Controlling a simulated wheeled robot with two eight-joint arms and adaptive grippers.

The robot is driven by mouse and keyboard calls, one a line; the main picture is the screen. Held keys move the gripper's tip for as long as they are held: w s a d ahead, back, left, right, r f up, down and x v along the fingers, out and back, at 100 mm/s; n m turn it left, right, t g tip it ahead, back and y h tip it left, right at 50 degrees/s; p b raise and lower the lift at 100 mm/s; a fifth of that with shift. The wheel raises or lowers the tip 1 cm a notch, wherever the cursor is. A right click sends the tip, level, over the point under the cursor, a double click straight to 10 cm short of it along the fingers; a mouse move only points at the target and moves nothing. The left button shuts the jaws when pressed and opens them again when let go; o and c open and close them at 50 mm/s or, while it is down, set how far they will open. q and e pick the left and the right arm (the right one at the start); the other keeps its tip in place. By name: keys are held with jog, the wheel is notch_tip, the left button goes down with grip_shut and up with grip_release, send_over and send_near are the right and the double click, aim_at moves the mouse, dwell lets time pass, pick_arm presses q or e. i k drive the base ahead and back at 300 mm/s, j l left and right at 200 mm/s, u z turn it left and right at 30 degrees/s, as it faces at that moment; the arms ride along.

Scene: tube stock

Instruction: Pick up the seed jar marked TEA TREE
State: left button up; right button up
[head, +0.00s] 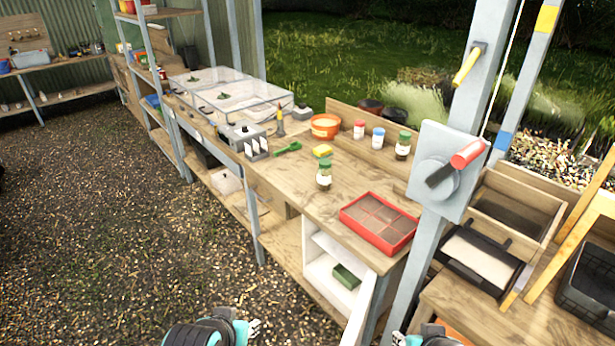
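Two glass jars with green lids stand upright on the wooden bench: one jar (324,174) near the front edge left of the red tray, the other jar (403,146) farther back by the post. A small red-lidded container (359,130) and a blue-lidded container (378,139) stand between them at the back. Labels are too small to read, so I cannot tell which is TEA TREE. My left gripper (248,328) is at the bottom edge, over the gravel, apart from the jars. My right gripper (402,339) is partly cut off at the bottom edge. Neither shows its finger opening clearly.
A red seed tray (380,222) sits at the bench's near right end. An orange pot (325,126), yellow sponge (322,150) and green scoop (287,148) lie behind the front jar. A grey post (480,110) with a switch box rises at right. The gravel at left is clear.

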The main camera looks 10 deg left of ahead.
aim_at(324, 176)
jog(key=i+j+z, duration=0.1)
jog(key=j, duration=0.6)
jog(key=i+j+z, duration=0.15)
jog(key=j, duration=0.5)
jog(key=i+j+z, duration=0.1)
jog(key=j, duration=0.6)
jog(key=i+j+z, duration=0.15)
jog(key=i, duration=0.3)
jog(key=i+j+z, duration=0.2)
jog(key=i+j, duration=0.25)
